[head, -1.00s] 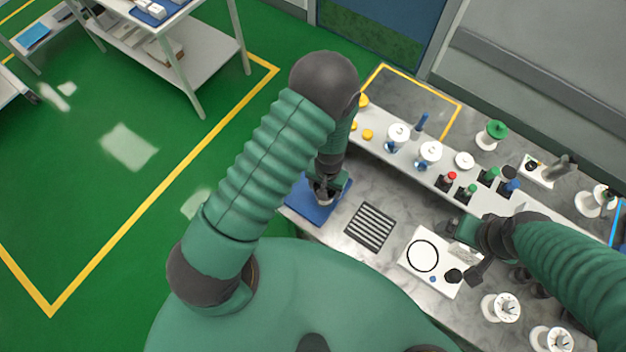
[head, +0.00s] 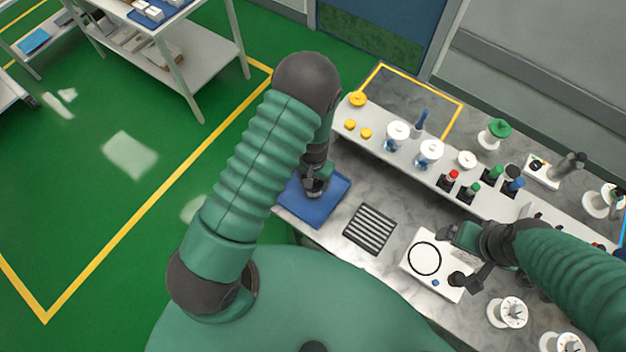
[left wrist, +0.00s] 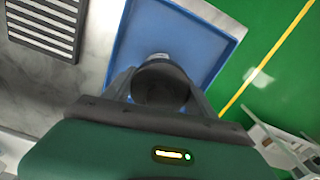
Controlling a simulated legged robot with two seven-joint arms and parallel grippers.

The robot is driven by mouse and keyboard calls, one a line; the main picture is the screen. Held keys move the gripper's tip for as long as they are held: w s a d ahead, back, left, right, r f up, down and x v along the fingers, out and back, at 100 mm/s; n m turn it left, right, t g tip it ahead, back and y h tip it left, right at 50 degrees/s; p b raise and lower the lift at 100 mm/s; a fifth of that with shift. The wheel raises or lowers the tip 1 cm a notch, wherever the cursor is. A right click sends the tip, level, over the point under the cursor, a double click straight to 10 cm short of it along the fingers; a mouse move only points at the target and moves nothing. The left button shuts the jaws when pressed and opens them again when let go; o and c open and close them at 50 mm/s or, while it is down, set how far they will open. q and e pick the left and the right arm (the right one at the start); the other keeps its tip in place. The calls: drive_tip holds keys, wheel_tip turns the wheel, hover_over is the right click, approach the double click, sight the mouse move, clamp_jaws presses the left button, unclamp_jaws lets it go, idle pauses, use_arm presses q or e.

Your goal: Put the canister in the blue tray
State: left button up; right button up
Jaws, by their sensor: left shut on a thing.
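The blue tray (head: 328,205) lies flat at the left end of the grey counter, and it also fills the upper middle of the left wrist view (left wrist: 150,30). My left gripper (head: 314,188) is over the tray and points down. It is shut on the canister (left wrist: 160,84), a dark, round thing between the fingers in the left wrist view. The arm and fingers hide most of the canister in the head view. I cannot tell whether its base touches the tray floor. My right gripper (head: 460,258) is beside a white device at the right; its jaw state is unclear.
A black-and-white striped mat (head: 370,229) lies right of the tray. A white device with a black ring (head: 428,262) stands further right. A raised shelf (head: 410,158) behind holds bottles, spools and yellow caps. Green floor (head: 110,220) lies beyond the counter's left end.

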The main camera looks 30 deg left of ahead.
use_arm(q)
drive_tip(key=shift+d+f, duration=0.1)
drive_tip(key=shift+f, duration=0.05)
drive_tip(key=o, duration=1.5)
drive_tip(key=shift+o, duration=1.9)
drive_tip(key=shift+a, duration=0.75)
drive_tip(key=shift+d, duration=0.1)
drive_tip(key=r, duration=0.5)
drive_tip(key=d+r+b, duration=0.1)
drive_tip(key=r, duration=0.1)
drive_tip(key=shift+w+r, duration=0.15)
drive_tip(key=shift+r, duration=0.05)
drive_tip(key=r, duration=0.5)
drive_tip(key=shift+s+a+r, duration=0.25)
drive_tip(key=shift+s+r, duration=0.05)
drive_tip(key=shift+s, duration=0.1)
drive_tip(key=s+d+r+t, duration=0.1)
drive_tip(key=s+r+t, duration=0.2)
drive_tip(key=s+r, duration=0.65)
drive_tip(key=s+b+x, duration=0.1)
drive_tip(key=b+x, duration=1)
drive_tip(key=shift+f+m, duration=0.3)
use_arm(e)
drive_tip(key=s+x, duration=0.2)
drive_tip(key=x, duration=1)
drive_tip(key=shift+s+a+f, duration=0.25)
drive_tip(key=shift+s+a, duration=0.05)
drive_tip(key=shift+s, duration=0.1)
